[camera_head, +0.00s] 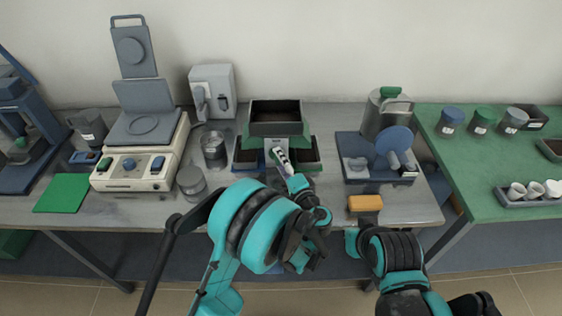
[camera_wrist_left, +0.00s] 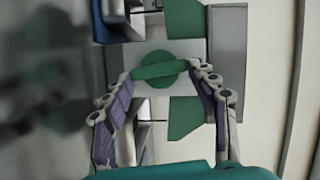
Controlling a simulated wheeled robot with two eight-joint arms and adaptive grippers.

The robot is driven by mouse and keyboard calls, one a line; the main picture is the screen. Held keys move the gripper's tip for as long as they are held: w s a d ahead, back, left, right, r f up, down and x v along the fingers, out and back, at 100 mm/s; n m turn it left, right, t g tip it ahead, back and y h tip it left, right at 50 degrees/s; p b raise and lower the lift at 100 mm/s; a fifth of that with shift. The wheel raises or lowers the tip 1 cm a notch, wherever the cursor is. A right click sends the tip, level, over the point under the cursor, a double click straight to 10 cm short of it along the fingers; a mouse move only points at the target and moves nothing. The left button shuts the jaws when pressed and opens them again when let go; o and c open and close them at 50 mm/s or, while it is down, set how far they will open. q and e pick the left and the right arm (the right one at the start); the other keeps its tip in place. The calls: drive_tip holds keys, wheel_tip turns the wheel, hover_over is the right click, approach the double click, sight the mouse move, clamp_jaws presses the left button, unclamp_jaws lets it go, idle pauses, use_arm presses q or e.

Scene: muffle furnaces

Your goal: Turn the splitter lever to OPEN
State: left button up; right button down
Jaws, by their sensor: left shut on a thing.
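The splitter stands at the middle back of the bench, with a dark open hopper (camera_head: 276,118) over a green body and dark trays at its sides. On its front is a pale plate (camera_head: 279,157) with dark marks too small to read. In the left wrist view, the green splitter lever (camera_wrist_left: 160,69) is a bar on a round green hub, lying across the picture with its right end slightly higher. My left gripper (camera_wrist_left: 164,71) is shut on the lever, with one fingertip at each end of the bar. In the head view my left arm hides most of this contact.
Left are a balance-like device (camera_head: 140,165), a metal cup (camera_head: 214,150) and a jar (camera_head: 191,183). Right are a blue stand (camera_head: 360,177), a steel canister (camera_head: 374,114) and an orange block (camera_head: 365,203). A green table (camera_head: 480,190) holds jars and small cups.

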use_arm(q)
drive_tip(key=shift+f+m, duration=0.1)
drive_tip(key=shift+m, duration=0.6)
drive_tip(key=o, duration=1.2)
drive_tip(key=shift+c, duration=0.2)
drive_tip(key=shift+s+d, duration=0.1)
drive_tip(key=v, duration=0.7)
drive_tip(key=shift+s+f, duration=0.15)
drive_tip(key=shift+f, duration=0.05)
